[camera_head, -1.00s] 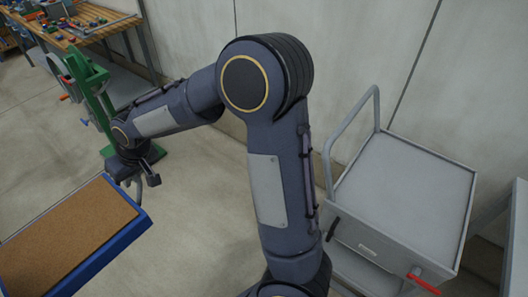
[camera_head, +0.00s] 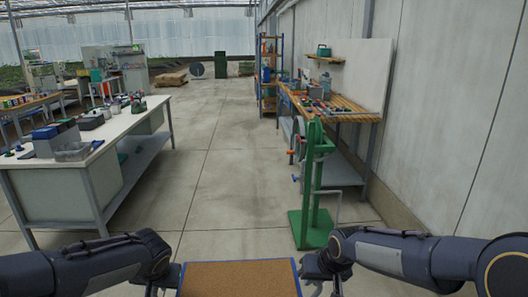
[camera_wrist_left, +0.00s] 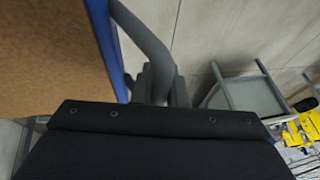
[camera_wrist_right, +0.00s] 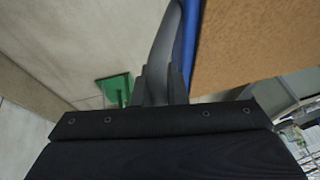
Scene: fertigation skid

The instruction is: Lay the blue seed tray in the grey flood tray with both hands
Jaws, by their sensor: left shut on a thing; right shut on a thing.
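The blue seed tray (camera_head: 239,263), filled with brown soil, is at the bottom middle of the head view, cut off by the lower edge. My left gripper (camera_head: 168,281) is at its left side and my right gripper (camera_head: 316,272) at its right side, both shut on it. In the left wrist view the tray's blue edge (camera_wrist_left: 106,48) runs beside the gripper finger. In the right wrist view its blue edge (camera_wrist_right: 189,45) also lies against the finger. The tray appears held up between both hands, roughly level. I cannot make out the grey flood tray in these frames.
A green stand (camera_head: 312,232) is just ahead on the right. A wooden workbench (camera_head: 345,113) with small parts lines the right wall. A long white-topped bench (camera_head: 115,129) with boxes and bottles is on the left. The concrete floor (camera_head: 213,170) between is clear.

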